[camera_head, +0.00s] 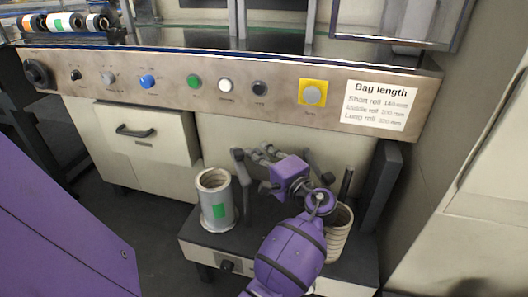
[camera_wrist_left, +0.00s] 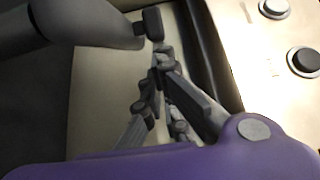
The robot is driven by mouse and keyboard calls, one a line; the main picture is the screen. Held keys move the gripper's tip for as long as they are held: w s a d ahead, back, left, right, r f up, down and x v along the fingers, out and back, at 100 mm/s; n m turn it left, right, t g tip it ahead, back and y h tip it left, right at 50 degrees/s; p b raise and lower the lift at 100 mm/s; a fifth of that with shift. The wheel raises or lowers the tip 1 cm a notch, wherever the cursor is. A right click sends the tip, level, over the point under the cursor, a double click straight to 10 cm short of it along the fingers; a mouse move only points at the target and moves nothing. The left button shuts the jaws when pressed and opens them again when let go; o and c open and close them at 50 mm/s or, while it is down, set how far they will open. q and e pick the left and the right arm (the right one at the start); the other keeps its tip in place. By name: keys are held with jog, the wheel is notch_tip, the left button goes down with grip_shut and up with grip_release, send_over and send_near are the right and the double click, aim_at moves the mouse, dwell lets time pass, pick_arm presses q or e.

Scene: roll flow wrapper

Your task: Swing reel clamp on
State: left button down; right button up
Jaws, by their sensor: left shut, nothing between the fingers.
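My left gripper (camera_head: 256,154) is shut and empty above the dark-topped stand, in front of the cream machine. Its closed grey fingers also show in the wrist view (camera_wrist_left: 157,65). An upright dark bar with a knob-like top (camera_head: 239,156) rises from the stand just left of the fingertips; I cannot tell whether they touch. It may be the reel clamp's arm. In the wrist view a dark knob (camera_wrist_left: 153,23) sits just beyond the fingertips, at the end of a thick grey part. My right gripper is out of view.
A silver roll with a green label (camera_head: 215,205) stands on the stand (camera_head: 205,243) at left. A ribbed off-white container (camera_head: 340,238) stands at right, partly behind my arm. A button panel (camera_head: 180,80) with a yellow-framed button (camera_head: 313,93) runs above.

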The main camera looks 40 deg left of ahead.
aim_at(237, 153)
pick_arm(q)
jog(key=s+a+n+g, duration=0.1)
jog(key=a, duration=0.1)
jog(key=s+a+n+g+p, duration=0.1)
jog(key=s+g, duration=0.1)
jog(key=shift+a, duration=0.4)
jog(key=shift+s+a, duration=0.15)
jog(key=shift+s+a+n+g, duration=0.25)
jog(key=shift+n+g, duration=0.25)
jog(key=shift+g, duration=0.3)
jog(key=shift+s+n+g, duration=0.25)
jog(key=shift+n+g, duration=0.15)
jog(key=shift+g, duration=0.3)
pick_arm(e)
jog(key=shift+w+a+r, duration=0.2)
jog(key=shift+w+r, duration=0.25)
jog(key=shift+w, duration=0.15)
